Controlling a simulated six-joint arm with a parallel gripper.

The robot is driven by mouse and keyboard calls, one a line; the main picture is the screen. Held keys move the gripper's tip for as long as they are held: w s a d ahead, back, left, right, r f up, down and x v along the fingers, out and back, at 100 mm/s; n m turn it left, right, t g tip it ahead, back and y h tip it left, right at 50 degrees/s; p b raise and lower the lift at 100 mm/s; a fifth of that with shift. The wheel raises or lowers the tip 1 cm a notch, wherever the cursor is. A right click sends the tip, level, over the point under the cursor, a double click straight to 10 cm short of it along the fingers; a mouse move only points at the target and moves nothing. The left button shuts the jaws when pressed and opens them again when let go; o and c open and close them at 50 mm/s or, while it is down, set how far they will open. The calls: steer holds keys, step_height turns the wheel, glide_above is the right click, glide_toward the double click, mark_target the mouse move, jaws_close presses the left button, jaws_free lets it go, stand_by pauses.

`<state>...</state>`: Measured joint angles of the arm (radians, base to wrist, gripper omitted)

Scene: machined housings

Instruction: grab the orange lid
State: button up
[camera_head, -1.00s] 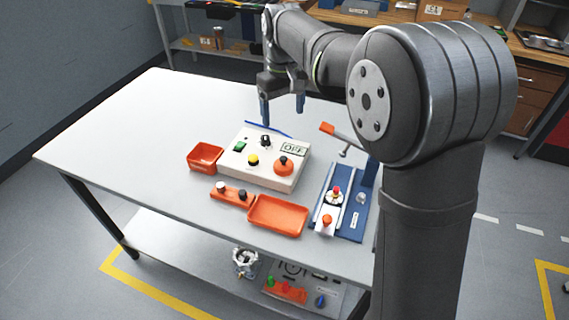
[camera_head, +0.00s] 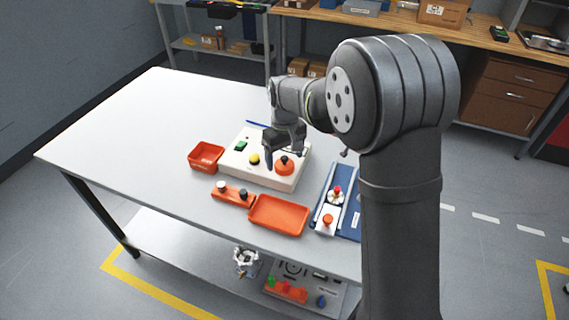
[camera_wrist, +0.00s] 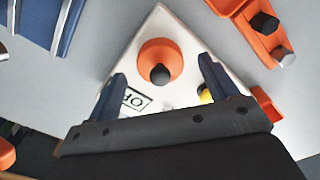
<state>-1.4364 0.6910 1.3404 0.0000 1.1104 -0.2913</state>
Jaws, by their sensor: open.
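The orange lid (camera_head: 284,166) is a round cap with a black knob, sitting on the near right corner of the white control box (camera_head: 262,178). In the wrist view the lid (camera_wrist: 160,62) lies just beyond the fingertips, roughly centred between them and not touched. My gripper (camera_head: 285,156) is open and empty above the box, over the lid's side. In the wrist view its two blue fingers (camera_wrist: 162,70) stand on either side of the lid.
On the box are a yellow button (camera_head: 254,159) and a green switch (camera_head: 240,146). An orange bin (camera_head: 205,156), an orange block with knobs (camera_head: 232,193) and an orange tray (camera_head: 278,215) stand close by. A blue fixture (camera_head: 351,216) is right. The table's left is clear.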

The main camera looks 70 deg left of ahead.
steer(key=shift+f, duration=0.7)
steer(key=c, duration=1)
steer(key=shift+r, duration=0.1)
steer(key=shift+c, duration=0.3)
